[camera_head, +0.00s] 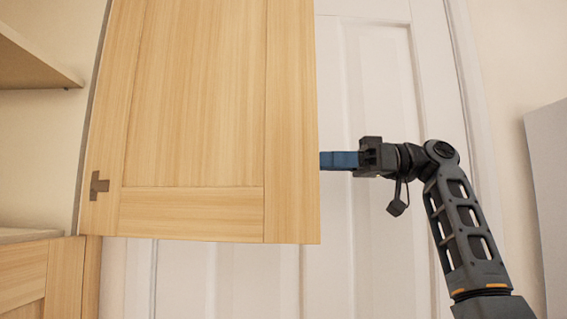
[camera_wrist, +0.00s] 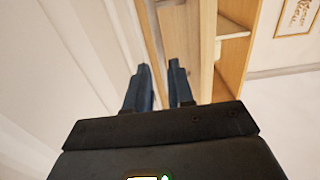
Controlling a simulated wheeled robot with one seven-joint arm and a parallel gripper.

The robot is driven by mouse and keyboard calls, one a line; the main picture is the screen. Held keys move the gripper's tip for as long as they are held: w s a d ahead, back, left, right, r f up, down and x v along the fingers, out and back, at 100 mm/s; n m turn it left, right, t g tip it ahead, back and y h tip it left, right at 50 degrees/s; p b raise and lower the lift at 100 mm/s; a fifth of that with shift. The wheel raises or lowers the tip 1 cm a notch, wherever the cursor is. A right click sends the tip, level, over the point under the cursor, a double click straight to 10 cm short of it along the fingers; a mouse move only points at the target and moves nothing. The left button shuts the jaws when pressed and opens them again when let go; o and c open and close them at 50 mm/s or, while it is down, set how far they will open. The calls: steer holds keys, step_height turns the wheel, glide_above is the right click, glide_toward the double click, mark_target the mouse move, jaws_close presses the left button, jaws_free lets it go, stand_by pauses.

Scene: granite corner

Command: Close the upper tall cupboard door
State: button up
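The upper tall cupboard door (camera_head: 195,100) is a light wood panel standing swung open across the head view, with a brown hinge (camera_head: 99,186) at its lower left. My gripper (camera_head: 338,160) is at the door's free right edge, coming from the right. Its blue fingers reach that edge, and their tips are hidden behind the door. In the wrist view my gripper (camera_wrist: 159,68) has its two fingers apart, with a gap between them. The wooden door (camera_wrist: 180,25) rises beyond them there. I cannot tell whether a finger touches it.
The wrist view shows the open cupboard inside with a shelf (camera_wrist: 234,36), and a framed sign (camera_wrist: 297,16) on the wall. A lower wooden door (camera_head: 40,275) is at the bottom left. A white panelled door (camera_head: 375,80) stands behind my arm.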

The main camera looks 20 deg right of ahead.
mark_target(287, 158)
steer(key=shift+r+p+x, duration=0.15)
steer(key=shift+p+x, duration=0.35)
steer(key=shift+x, duration=1.5)
steer(key=shift+r+p+x, duration=0.1)
steer(key=shift+p+x, duration=0.35)
steer(key=shift+x, duration=1.55)
steer(key=shift+s, duration=0.1)
steer(key=shift+c, duration=0.2)
jaws_close()
